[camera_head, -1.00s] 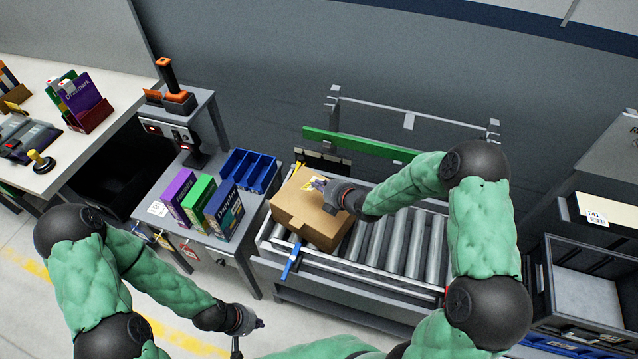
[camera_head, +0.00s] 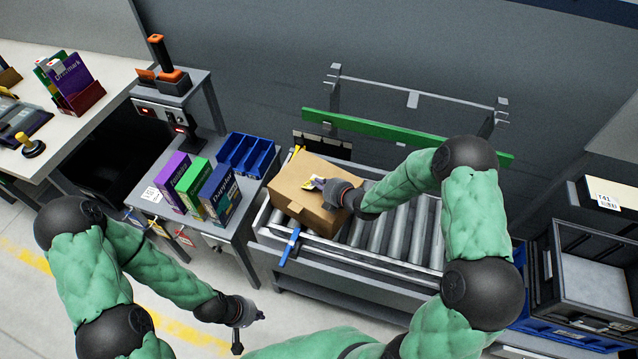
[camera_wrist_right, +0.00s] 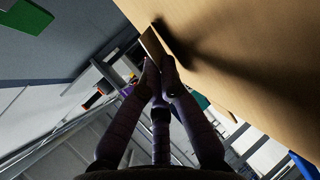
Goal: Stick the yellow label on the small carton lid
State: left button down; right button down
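The small carton (camera_head: 330,225) is a closed brown box on the roller conveyor; its lid (camera_head: 289,188) faces up. The yellow label (camera_head: 313,183), with some white on it, shows at the fingertips of my right gripper (camera_head: 322,184), over the lid. In the right wrist view the fingers (camera_wrist_right: 160,68) come together on a thin tan piece, which looks like the label in shade (camera_wrist_right: 152,45). Its shadow falls on the lid (camera_wrist_right: 250,70) close by; I cannot tell whether it touches. My left gripper (camera_head: 250,327) is empty, fingers spread, low in front of the cart.
A grey cart holds purple, green and dark boxes (camera_head: 196,187) and a blue bin (camera_head: 246,155). The rollers (camera_head: 412,235) right of the carton are bare. A dark crate (camera_head: 594,270) stands at the right.

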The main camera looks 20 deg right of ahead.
jog(key=c, duration=1.4)
grip_release()
jog(key=shift+o, duration=0.2)
jog(key=shift+s, duration=0.1)
jog(key=shift+p+v, duration=1.2)
jog(key=shift+v, duration=2.75)
notch_tip(320, 180, up, 6)
jog(key=p, duration=0.3)
